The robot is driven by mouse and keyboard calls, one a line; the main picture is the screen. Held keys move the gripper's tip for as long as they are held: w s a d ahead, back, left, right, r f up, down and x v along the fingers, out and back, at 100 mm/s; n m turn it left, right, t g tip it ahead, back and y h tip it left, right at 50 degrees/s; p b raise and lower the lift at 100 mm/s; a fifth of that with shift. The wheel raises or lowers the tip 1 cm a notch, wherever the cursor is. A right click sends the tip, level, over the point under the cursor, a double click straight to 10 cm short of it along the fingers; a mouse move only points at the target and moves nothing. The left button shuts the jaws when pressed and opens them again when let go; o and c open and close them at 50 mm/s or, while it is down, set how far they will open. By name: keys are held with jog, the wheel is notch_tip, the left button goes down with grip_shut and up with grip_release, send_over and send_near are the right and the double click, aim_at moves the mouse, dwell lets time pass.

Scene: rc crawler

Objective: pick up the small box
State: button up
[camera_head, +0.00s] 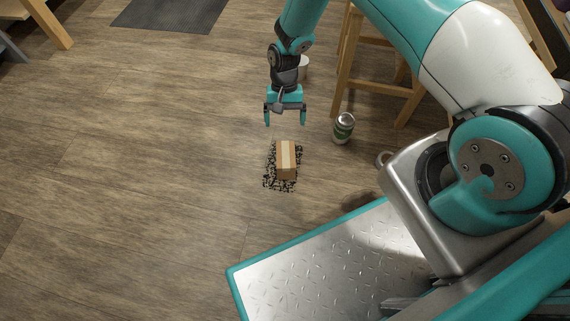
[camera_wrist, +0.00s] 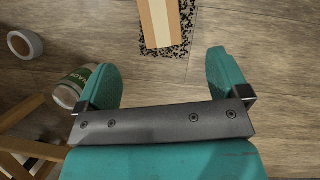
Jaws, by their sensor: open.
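The small box (camera_head: 286,160) is brown cardboard with a pale strip along its top. It rests on a black-and-white speckled mat (camera_head: 270,183) on the floor. My gripper (camera_head: 285,121) is open and empty, above the floor and beyond the box in the head view. In the wrist view the box (camera_wrist: 160,24) shows at the top edge, partly cut off, ahead of the open fingers of my gripper (camera_wrist: 172,75) and not between them.
A green and white can (camera_head: 343,128) stands right of the box, near a wooden stool (camera_head: 380,85). A white round object (camera_head: 303,66) is partly behind my gripper. A dark mat (camera_head: 170,14) lies at the back. The floor left of the box is clear.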

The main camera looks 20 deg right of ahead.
aim_at(285, 153)
jog(key=b+x, duration=0.4)
jog(key=x, duration=0.6)
jog(key=shift+s+b, duration=0.1)
jog(key=shift+b, duration=0.3)
jog(key=b+x, duration=0.4)
jog(key=x, duration=0.1)
jog(key=shift+a+r, duration=0.1)
jog(key=shift+f, duration=0.2)
jog(key=c, duration=1)
